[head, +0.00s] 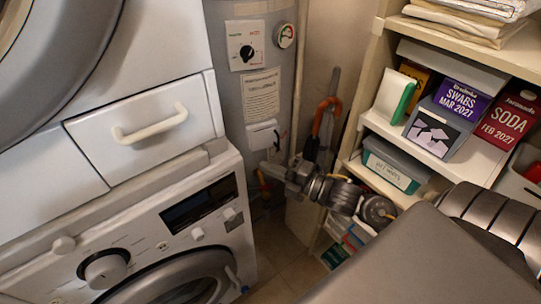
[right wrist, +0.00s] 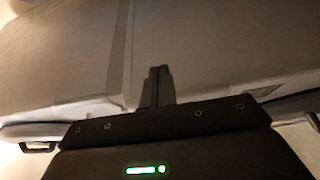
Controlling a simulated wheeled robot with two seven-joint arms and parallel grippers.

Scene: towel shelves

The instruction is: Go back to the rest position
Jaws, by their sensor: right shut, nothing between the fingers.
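My right gripper (head: 268,172) is in the middle of the head view, between the washing machine's upper right corner and the open shelf. Its arm reaches it from the lower right, in front of the shelves. In the right wrist view the two dark fingers (right wrist: 157,84) are together with nothing between them. A pale, blurred surface fills the view behind them; I cannot tell what it is. My left gripper is not in view.
A white washing machine (head: 135,235) with a drawer (head: 130,138) above it stands left. A grey boiler (head: 232,85) is behind. At right, shelves (head: 473,152) hold folded towels (head: 465,22), a soda box (head: 506,118), a swabs box (head: 462,98) and a lidded bin (head: 393,168). Little floor (head: 278,255) shows.

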